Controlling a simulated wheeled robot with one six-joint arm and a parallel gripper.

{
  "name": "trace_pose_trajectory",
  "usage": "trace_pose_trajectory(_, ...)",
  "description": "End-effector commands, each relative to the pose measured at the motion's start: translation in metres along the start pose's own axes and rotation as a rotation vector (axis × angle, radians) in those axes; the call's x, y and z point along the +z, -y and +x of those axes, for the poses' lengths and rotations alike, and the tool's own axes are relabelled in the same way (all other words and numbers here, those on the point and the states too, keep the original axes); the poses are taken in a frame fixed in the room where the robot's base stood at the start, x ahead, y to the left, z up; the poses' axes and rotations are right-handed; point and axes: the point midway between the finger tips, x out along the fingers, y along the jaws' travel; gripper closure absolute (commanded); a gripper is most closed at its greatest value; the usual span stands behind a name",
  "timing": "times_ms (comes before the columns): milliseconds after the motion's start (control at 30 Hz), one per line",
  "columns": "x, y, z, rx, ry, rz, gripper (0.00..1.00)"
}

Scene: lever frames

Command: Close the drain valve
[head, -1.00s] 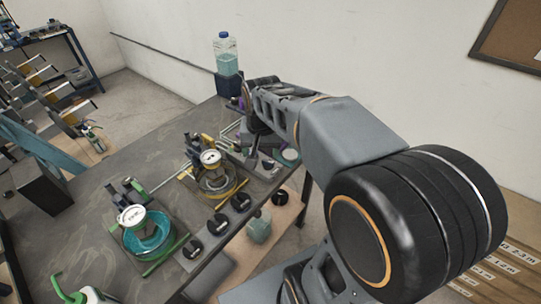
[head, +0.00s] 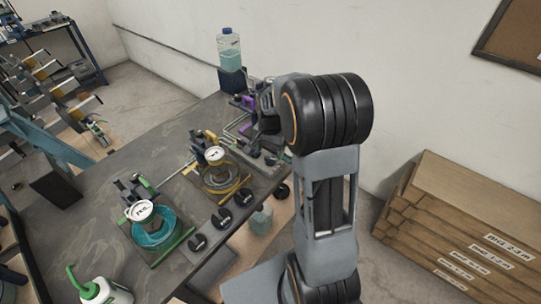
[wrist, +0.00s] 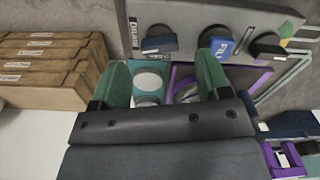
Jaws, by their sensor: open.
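In the wrist view a grey panel (wrist: 190,16) carries several dark knobs. The drain valve knob (wrist: 160,43), with a bluish bar handle, sits beside the label DRAIN at the upper left. A second knob (wrist: 216,38) is by the label FILL, and a third knob (wrist: 268,46) is farther right. My gripper (wrist: 162,68) is open, its two green fingers spread below the panel. Its fingertips appear apart from the knobs, with the drain knob between their lines and beyond them. In the head view my arm hides the gripper and most of this panel.
A clear bottle (head: 229,50) stands at the bench's far end. Two stations with a yellow coil (head: 222,180) and a teal coil (head: 152,228) lie on the bench (head: 100,190). A purple frame (wrist: 285,158) shows near my gripper.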

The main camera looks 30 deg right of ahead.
Motion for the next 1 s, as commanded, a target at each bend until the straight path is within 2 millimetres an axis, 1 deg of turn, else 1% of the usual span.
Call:
trace_pose_trajectory(33, 0.001, 0.000, 0.008, 0.003, 0.003, -0.001, 0.30)
trace_pose_trajectory(100, 0.001, 0.000, 0.016, 0.002, 0.002, -0.001, 0.30)
trace_pose_trajectory(300, 0.001, 0.000, 0.033, 0.001, 0.001, -0.002, 0.30)
trace_pose_trajectory(433, 0.001, 0.000, 0.037, 0.000, 0.000, -0.002, 0.30)
trace_pose_trajectory(700, 0.000, 0.000, 0.038, 0.000, -0.001, -0.002, 0.30)
trace_pose_trajectory(767, 0.000, 0.000, 0.038, 0.000, -0.001, -0.002, 0.35)
trace_pose_trajectory(1000, 0.000, 0.000, 0.038, 0.000, 0.000, -0.002, 0.58)
